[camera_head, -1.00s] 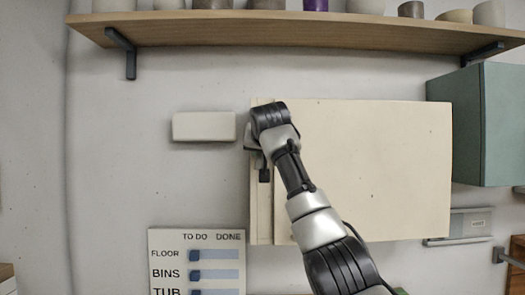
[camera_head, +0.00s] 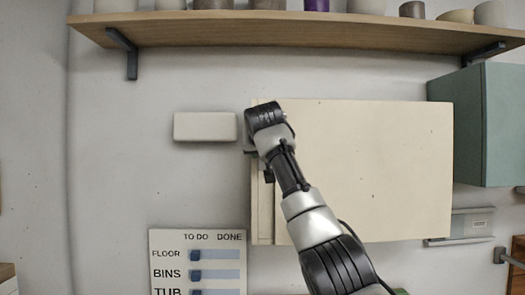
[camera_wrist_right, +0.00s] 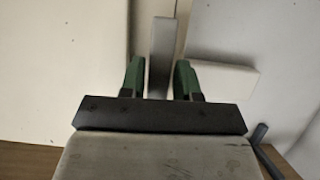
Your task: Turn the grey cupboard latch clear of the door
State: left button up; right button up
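The cream cupboard door (camera_head: 370,160) is flat on the wall, with a narrow cream strip (camera_head: 262,215) along its left edge. My right gripper is hidden behind my wrist in the head view, at the door's upper left edge. The latch lies along the gap between door and wall, at a slight tilt to the fingers. It is hidden in the head view. My left gripper is out of view.
A white block (camera_head: 205,127) is on the wall just left of the door. A wooden shelf (camera_head: 300,30) with several pots runs above. A teal cabinet (camera_head: 483,125) stands at the right. A to-do board (camera_head: 197,265) hangs below left.

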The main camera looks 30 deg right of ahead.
jog(key=shift+o, duration=1.4)
jog(key=shift+r, duration=0.1)
jog(key=b+v, duration=0.5)
jog(key=v, duration=0.5)
jog(key=shift+s+a+b, duration=0.2)
jog(key=shift+s+b, duration=0.15)
jog(key=shift+b, duration=0.05)
jog(key=shift+r, duration=0.1)
